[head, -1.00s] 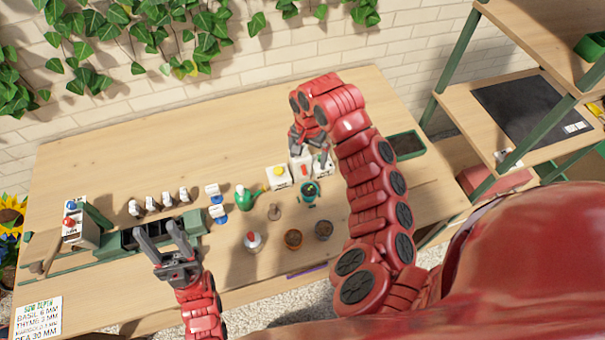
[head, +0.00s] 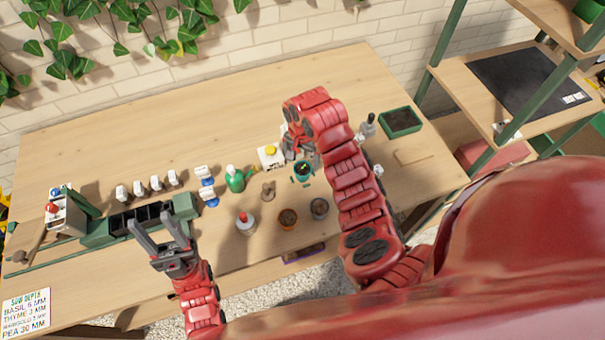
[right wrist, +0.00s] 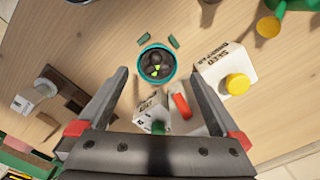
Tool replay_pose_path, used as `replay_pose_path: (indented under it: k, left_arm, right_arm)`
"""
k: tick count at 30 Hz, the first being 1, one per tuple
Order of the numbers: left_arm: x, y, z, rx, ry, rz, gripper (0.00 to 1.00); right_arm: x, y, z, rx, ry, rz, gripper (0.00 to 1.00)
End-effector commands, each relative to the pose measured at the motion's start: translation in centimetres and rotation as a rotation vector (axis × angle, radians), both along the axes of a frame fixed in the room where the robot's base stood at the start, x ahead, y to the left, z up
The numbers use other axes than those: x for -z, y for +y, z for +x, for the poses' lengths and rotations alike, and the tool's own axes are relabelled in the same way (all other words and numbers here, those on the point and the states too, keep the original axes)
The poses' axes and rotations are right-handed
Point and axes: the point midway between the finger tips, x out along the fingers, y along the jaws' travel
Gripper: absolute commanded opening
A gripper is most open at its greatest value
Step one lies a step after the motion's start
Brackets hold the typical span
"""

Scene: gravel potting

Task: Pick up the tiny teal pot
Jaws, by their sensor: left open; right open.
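The tiny teal pot (head: 303,176) stands upright on the table in the head view. In the right wrist view its round teal rim (right wrist: 174,74) surrounds dark, stone-like contents with small yellow-green bits. My right gripper (head: 297,147) is by the pot's far side in the head view, partly hidden by my right arm. In the right wrist view the right gripper (right wrist: 160,74) is open and empty, its fingers spread on either side of the pot's line and apart from it. My left gripper (head: 155,220) is open and empty near the black tray, far left of the pot.
Two small teal pieces (right wrist: 143,38) lie beside the pot. A carton with a yellow cap (head: 270,157) and others stand close to the right gripper. A green watering can (head: 235,179), a brown pot (head: 288,218) and a grey pot (head: 319,208) are nearby. The table's back is clear.

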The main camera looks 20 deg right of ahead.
Motion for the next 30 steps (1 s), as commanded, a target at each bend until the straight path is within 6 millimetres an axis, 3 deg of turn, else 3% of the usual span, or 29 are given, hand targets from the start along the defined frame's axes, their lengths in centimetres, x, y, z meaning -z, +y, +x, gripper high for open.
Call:
replay_pose_path:
  k: [6, 12, 21, 30]
  left_arm:
    - [-2.1, 0.0, 0.0, 0.0, -0.001, 0.0, 0.5]
    - [-2.4, 0.0, 0.0, 0.0, 0.0, 0.0, 0.5]
    - [-2.4, 0.0, 0.0, 0.0, 0.0, 0.0, 0.5]
    - [-2.4, 0.0, 0.0, 0.0, -0.001, 0.0, 0.5]
  right_arm:
    - [2.5, 0.0, -0.7, -0.001, 0.009, -0.001, 1.0]
    - [4.4, 0.0, -0.6, -0.002, 0.006, 0.001, 1.0]
    - [4.7, 0.0, -0.5, -0.002, 0.001, 0.0, 0.98]
    - [4.7, 0.0, -0.5, -0.002, 0.001, 0.0, 0.44]
